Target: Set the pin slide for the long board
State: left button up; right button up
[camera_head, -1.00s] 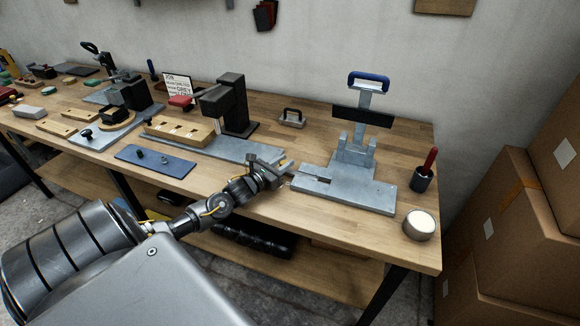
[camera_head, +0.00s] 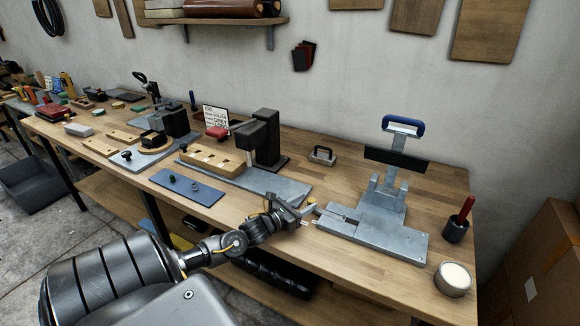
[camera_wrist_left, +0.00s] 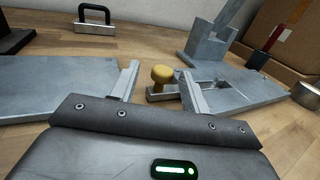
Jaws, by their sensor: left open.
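In the head view this plate (camera_head: 395,244) carries an upright frame with a blue handle (camera_head: 403,125) and a black crossbar (camera_head: 396,160). My left gripper (camera_head: 308,210) is at the plate's left end. Its open fingers (camera_wrist_left: 160,70) appear on either side of the knob, with gaps on both sides; whether either touches is unclear. My right gripper is not in view.
A grey plate with a black press (camera_head: 268,140) and wooden block (camera_head: 212,160) stands to the left. A small handled block (camera_head: 322,155) sits behind. A red-handled tool in a black cup (camera_head: 457,228) and a round tin (camera_head: 453,279) are right. A job card (camera_head: 215,119) stands behind.

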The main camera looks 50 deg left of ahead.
pick_arm(q)
jog(key=s, duration=0.5)
jog(key=s+b, duration=0.1)
jog(key=s, duration=0.2)
jog(key=shift+a, duration=0.3)
